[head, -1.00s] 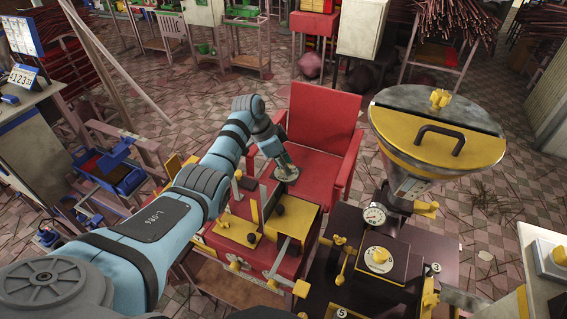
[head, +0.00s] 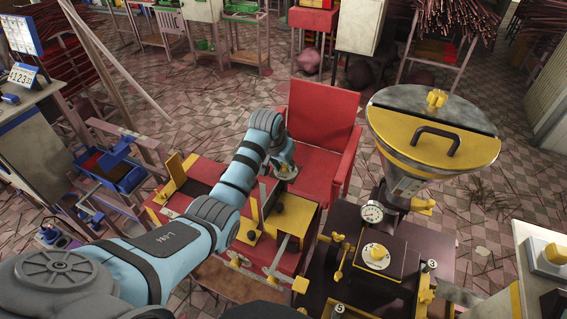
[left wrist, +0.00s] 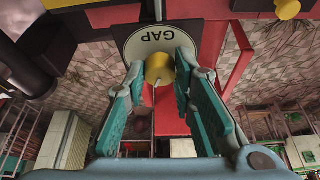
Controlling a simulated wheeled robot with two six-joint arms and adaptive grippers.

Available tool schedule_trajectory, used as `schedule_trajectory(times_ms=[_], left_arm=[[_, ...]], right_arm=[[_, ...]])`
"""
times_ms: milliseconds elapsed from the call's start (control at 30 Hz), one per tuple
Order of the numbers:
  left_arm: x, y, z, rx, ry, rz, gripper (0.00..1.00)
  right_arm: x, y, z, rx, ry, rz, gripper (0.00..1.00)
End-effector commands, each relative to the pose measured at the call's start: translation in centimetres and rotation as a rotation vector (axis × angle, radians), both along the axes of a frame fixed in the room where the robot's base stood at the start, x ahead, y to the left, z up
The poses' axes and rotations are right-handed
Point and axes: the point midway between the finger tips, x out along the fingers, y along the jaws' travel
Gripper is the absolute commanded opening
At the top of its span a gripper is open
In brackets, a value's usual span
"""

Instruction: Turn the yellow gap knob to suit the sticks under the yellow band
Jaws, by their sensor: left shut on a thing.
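The yellow gap knob (left wrist: 159,66) shows in the left wrist view, in front of a round pale plate marked GAP (left wrist: 146,42), which appears upside down. A small white mark shows on the knob. My left gripper (left wrist: 160,74) has its two teal fingers on either side of the knob and is shut on it. In the head view my left gripper (head: 284,168) is at the far side of the red and yellow machine (head: 292,215), beside the red chair; the knob is hidden there. My right gripper is not in view. I cannot make out a yellow band on any sticks.
A red chair (head: 325,120) stands just behind the machine. A dark extruder with a hopper (head: 430,150), gauge and yellow knobs stands to the right. Bundles of dark sticks (head: 460,18) lie on a rack at the back right. Tiled floor is open behind the chair.

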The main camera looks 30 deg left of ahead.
Motion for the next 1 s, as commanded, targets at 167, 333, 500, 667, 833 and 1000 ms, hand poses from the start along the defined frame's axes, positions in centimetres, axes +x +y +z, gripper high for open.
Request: schedule_trajectory(times_ms=[167, 333, 500, 667, 833, 1000], left_arm=[[0.02, -0.21, 0.0, -0.002, 0.0, 0.164, 0.0], [0.07, -0.27, 0.04, -0.001, -0.001, 0.325, 0.0], [0.12, -0.33, 0.04, -0.001, -0.001, 0.487, 0.0], [0.18, -0.36, 0.05, 0.0, -0.001, 0.636, 0.0], [0.23, -0.41, 0.05, 0.0, 0.0, 0.779, 0.0], [0.28, -0.42, 0.06, -0.001, -0.001, 0.891, 0.0]], right_arm=[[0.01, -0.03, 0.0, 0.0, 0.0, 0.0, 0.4], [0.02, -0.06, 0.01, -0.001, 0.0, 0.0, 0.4], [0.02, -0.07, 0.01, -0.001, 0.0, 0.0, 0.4], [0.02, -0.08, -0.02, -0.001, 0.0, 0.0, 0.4], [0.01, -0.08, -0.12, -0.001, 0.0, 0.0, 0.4], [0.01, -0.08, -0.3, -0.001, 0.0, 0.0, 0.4]])
